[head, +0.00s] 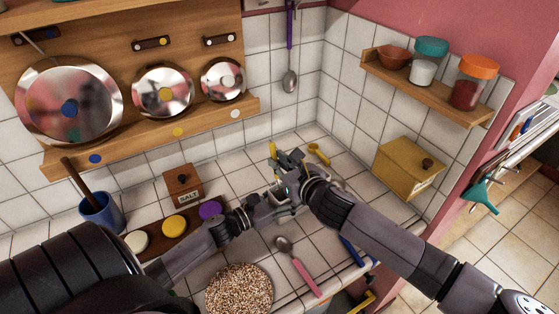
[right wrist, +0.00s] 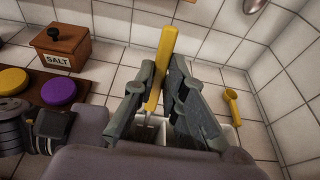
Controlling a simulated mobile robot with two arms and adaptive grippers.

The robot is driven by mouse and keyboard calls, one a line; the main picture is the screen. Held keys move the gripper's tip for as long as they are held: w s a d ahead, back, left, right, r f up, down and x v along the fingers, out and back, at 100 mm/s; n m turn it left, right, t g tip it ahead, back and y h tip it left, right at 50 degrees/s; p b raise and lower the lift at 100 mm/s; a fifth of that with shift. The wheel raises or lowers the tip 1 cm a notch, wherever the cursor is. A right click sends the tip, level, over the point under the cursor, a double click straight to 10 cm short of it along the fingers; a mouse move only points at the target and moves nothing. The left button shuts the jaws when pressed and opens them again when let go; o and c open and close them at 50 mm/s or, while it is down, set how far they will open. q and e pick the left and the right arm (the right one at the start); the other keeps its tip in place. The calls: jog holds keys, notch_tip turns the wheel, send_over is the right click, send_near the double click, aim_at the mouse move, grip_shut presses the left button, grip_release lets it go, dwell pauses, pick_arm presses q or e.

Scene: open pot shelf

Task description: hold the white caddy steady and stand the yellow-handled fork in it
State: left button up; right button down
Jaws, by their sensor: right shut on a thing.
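The yellow-handled fork (right wrist: 163,62) is between the fingers of my right gripper (right wrist: 160,100), which is shut on it. In the head view the yellow handle (head: 272,151) shows beside the right gripper (head: 284,165). The white caddy (right wrist: 229,137) shows only in part below and behind the right fingers. I cannot tell whether the fork's tip is inside it. My left gripper (head: 273,202) is low beside the caddy; its fingers are largely hidden.
A yellow scoop (head: 318,154) lies behind the grippers. A pink-handled spoon (head: 298,266) and a round speckled mat (head: 239,290) lie in front. A salt box (head: 183,183), a board with coloured discs (head: 172,234) and a blue pot (head: 101,214) stand left.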

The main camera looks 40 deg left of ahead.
jog(key=shift+f, duration=0.2)
jog(key=shift+f, duration=0.8)
jog(key=c, duration=1.6)
grip_release()
jog(key=shift+o, duration=0.2)
jog(key=v, duration=1.2)
